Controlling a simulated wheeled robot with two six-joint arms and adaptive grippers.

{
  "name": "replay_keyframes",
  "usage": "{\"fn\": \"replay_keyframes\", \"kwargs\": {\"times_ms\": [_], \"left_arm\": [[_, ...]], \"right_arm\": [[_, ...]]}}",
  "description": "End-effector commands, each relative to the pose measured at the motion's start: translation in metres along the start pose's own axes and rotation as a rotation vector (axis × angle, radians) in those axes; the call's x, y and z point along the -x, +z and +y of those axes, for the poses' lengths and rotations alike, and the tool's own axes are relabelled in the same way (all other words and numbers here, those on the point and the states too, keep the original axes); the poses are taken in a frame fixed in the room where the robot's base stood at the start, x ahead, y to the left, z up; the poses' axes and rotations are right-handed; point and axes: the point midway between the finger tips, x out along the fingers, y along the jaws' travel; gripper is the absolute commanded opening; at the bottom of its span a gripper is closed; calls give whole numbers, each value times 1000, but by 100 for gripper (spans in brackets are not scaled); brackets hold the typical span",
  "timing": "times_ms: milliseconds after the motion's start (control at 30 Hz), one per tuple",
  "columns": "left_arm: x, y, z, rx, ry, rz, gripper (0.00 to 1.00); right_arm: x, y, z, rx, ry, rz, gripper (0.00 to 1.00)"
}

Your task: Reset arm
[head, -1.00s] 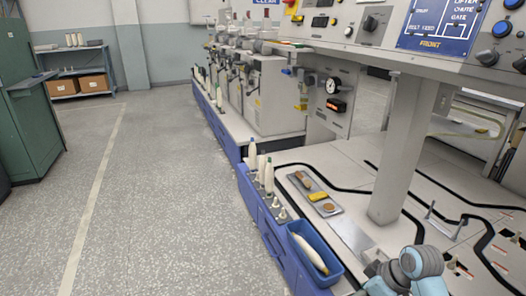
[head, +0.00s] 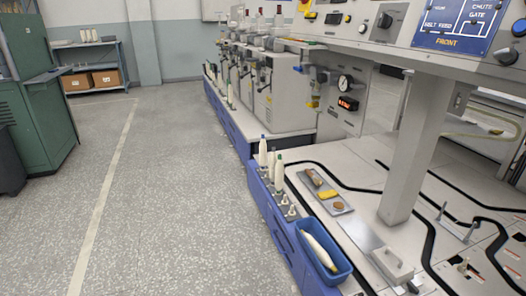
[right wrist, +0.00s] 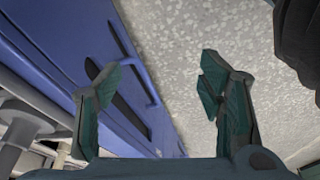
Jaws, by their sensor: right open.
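My right gripper (right wrist: 155,100) is open and empty in the right wrist view. Its two green-padded fingers stand wide apart. The blue side of the machine base (right wrist: 75,50) is at the left of that view, and the speckled floor (right wrist: 180,50) shows between the fingers. My left gripper does not show in either view. In the head view a blue bin (head: 324,258) holds a white bobbin (head: 320,250) lying tilted in it. White bobbins (head: 263,152) stand upright on the rail behind the bin.
A grey tray (head: 325,190) with a few small items lies on the machine deck. A post (head: 415,140) rises from the deck at right. A green cabinet (head: 40,90) stands at far left. The floor (head: 170,200) between is clear.

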Motion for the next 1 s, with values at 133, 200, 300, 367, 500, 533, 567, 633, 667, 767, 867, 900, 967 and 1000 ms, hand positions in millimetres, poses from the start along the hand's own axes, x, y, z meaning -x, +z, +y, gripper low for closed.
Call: {"fn": "replay_keyframes", "kwargs": {"times_ms": [133,200,300,367,500,533,567,633,667,767,867,900,967,1000], "left_arm": [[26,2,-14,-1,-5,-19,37],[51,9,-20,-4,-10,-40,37],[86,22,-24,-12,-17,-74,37],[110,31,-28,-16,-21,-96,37],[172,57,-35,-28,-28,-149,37],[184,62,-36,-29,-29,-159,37],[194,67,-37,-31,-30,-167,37],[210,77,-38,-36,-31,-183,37],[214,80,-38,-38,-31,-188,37],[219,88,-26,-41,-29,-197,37],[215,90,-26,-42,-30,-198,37],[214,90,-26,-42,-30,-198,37],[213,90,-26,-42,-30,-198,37],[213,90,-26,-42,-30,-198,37]], "right_arm": [[20,66,-9,-50,34,-23,63],[45,72,-9,-47,36,-44,63],[80,85,-5,-41,43,-79,63],[105,94,-3,-36,46,-101,63],[167,119,1,-23,51,-154,63],[179,124,2,-20,52,-164,63],[189,129,2,-18,52,-174,63],[205,139,3,-15,53,-189,63],[209,142,4,-14,54,-194,63],[213,150,17,-12,56,-203,63],[209,152,16,-11,55,-204,63],[208,153,16,-12,55,-204,63],[208,153,16,-12,55,-204,63],[208,153,16,-12,55,-204,63]]}}
